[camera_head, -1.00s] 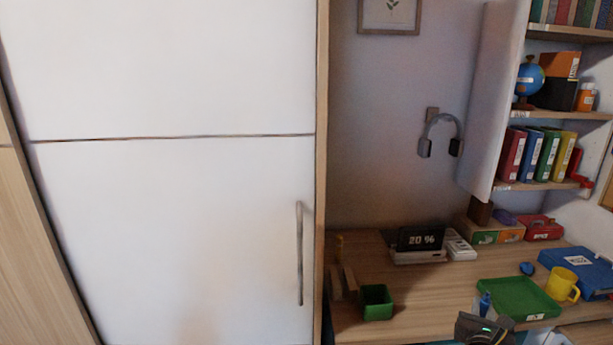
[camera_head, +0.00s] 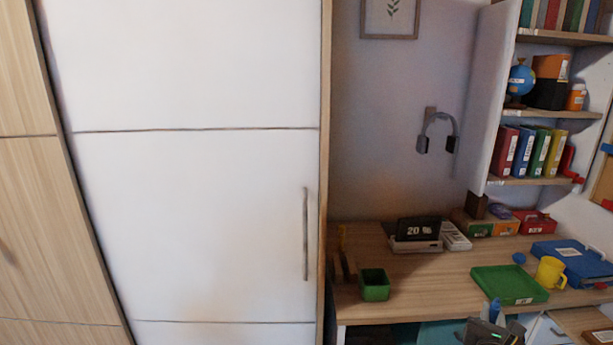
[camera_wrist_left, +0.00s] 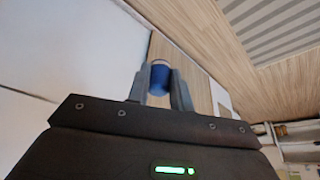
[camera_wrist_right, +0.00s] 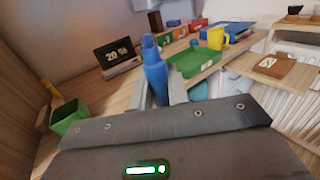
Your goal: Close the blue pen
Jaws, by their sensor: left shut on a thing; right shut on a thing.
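The blue pen (camera_wrist_right: 155,78) is held upright between the fingers of my right gripper (camera_wrist_right: 158,97), its narrower end pointing up. In the head view the pen (camera_head: 495,309) shows above my right gripper (camera_head: 491,325) at the bottom edge. My left gripper (camera_wrist_left: 160,85) is shut on a short dark blue cylinder with a paler end, which looks like the pen's cap (camera_wrist_left: 159,77). The left gripper is outside the head view. The cap and the pen are apart, each in its own gripper.
A desk (camera_head: 430,285) carries a green tray (camera_head: 510,284), yellow mug (camera_head: 549,271), blue binder (camera_head: 572,263), green cup (camera_head: 374,284) and digital clock (camera_head: 417,231). A tall white cabinet door (camera_head: 200,220) fills the left. Shelves (camera_head: 545,114) stand at the right.

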